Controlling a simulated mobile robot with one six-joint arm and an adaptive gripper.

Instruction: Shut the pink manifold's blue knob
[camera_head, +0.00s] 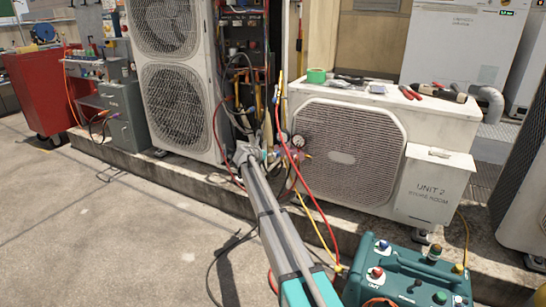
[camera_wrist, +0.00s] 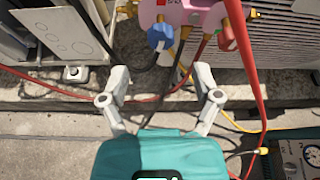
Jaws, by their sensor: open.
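The pink manifold (camera_wrist: 186,13) hangs at the top of the wrist view, partly cut off by the frame edge. Its blue knob (camera_wrist: 160,37) faces me on its left side. A red knob (camera_wrist: 226,40) sits to the right, partly behind a red hose. My gripper (camera_wrist: 162,84) is open and empty, its fingers spread left and right below the blue knob in the picture, not touching it. In the head view the manifold is small beside the condenser, and the end of my arm (camera_head: 246,154) is just left of it. The blue knob is not clear there.
Red, yellow and black hoses (camera_wrist: 255,80) hang and cross around the manifold. Condenser UNIT 2 (camera_head: 350,150) stands right of it, with tools on top. A tall condenser (camera_head: 180,105) stands left. A teal machine (camera_head: 395,262) sits front right. The left floor is mostly clear.

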